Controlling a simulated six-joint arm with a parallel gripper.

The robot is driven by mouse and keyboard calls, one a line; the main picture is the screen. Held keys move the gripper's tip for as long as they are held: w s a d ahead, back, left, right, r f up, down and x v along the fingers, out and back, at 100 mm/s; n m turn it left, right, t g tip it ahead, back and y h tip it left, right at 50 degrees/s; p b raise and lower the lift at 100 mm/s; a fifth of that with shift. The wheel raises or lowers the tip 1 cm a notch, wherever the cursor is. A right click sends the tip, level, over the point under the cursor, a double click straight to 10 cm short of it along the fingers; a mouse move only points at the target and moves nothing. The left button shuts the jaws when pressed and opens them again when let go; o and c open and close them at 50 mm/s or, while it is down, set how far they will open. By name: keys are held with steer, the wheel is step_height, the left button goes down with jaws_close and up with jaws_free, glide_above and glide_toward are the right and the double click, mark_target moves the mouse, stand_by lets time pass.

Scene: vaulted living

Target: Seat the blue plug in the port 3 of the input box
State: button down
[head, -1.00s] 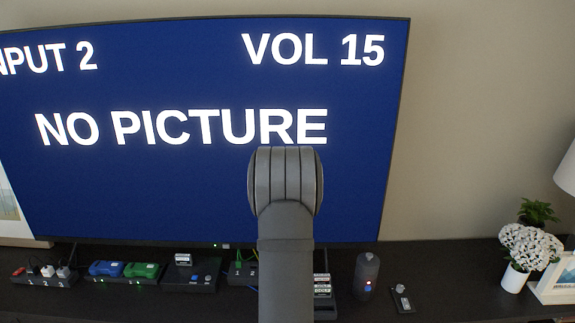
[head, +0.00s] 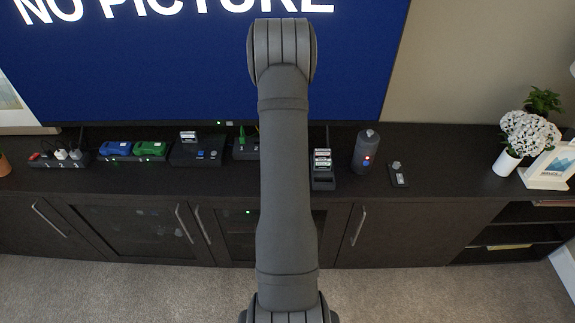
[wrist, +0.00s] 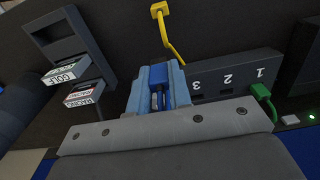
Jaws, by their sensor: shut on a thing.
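The blue plug (wrist: 158,92) is between the pale blue fingers of my gripper (wrist: 157,82), shut on it, in the wrist view. The dark input box (wrist: 285,62) is to the right, with its numbers reading 3, 2, 1 from left to right. The held plug is left of the slot under port 3 (wrist: 197,96); I cannot tell whether it touches the box. A green plug (wrist: 262,91) sits in port 1. The slot under 2 looks empty. In the head view the input box (head: 242,152) is partly hidden behind my arm, which also hides my gripper.
A yellow plug (wrist: 159,10) with its cable lies beyond the gripper. A cartridge rack (wrist: 75,45) stands left; it also shows in the head view (head: 322,183). A grey cylinder (head: 366,152) stands right of it. More boxes line the cabinet top; its front strip is mostly clear.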

steer(key=w+a+r, duration=0.1)
steer(key=w+a, duration=0.1)
steer(key=w, duration=0.3)
steer(key=w+a+r, duration=0.2)
steer(key=w, duration=0.4)
steer(key=shift+w+a+r, duration=0.25)
steer(key=shift+a, duration=0.05)
steer(key=shift+f, duration=2.9)
steer(key=shift+f, duration=1.3)
steer(key=c, duration=1.3)
jaws_free()
steer(key=shift+o, duration=0.3)
steer(key=shift+s+f, duration=0.1)
step_height(320, 180, up, 18)
steer(key=shift+f, duration=0.2)
